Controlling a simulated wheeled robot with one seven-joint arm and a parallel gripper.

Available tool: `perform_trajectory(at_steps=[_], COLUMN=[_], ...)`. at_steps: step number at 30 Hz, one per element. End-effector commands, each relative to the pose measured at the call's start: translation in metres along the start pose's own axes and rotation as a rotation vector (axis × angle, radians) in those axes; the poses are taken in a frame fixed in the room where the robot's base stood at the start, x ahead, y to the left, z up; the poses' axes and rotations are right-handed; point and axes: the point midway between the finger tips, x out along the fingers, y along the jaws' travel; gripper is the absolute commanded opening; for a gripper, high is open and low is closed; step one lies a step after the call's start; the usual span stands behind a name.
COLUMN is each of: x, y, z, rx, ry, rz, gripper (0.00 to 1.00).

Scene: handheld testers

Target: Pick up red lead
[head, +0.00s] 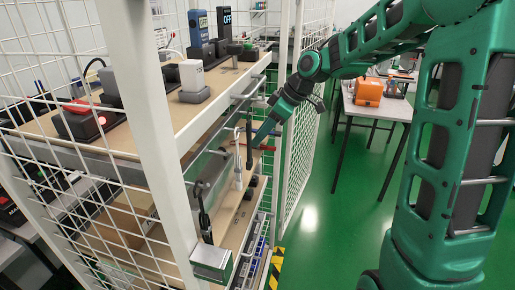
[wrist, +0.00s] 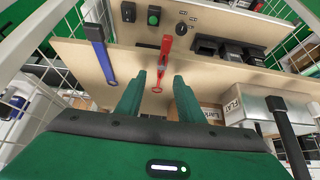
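The red lead (wrist: 165,52) shows in the wrist view as a thin red piece on the pale wooden shelf, its narrow lower end between my fingers in the picture. My gripper (wrist: 160,80) is open, with green fingers on either side of that end. No contact shows, and the height gap is hard to judge. In the head view my gripper (head: 262,134) reaches into the lower shelf of the white rack. A small red strip (head: 266,148) shows just below it, probably the same lead.
Dark sockets (wrist: 228,50) and boxes (wrist: 207,114) stand to the right. White mesh walls (head: 305,110) and a rack post (head: 150,110) flank the shelf. The green floor (head: 330,215) is open.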

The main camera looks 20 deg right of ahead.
Motion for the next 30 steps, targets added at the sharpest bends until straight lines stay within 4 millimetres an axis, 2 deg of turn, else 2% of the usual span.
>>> perform_trajectory(at_steps=[4,11,12,16,30], x=[0.019,0.023,0.023,0.023,0.018], y=[0.0,0.0,0.0,0.0,0.0], z=[0.0,0.0,0.0,-0.001,-0.001], rx=[0.002,0.001,0.001,0.0,0.0], ry=[0.0,0.001,0.001,0.001,0.001], rz=[-0.001,0.001,0.001,0.0,0.002], gripper=[0.34,0.34,0.32,0.01,0.0])
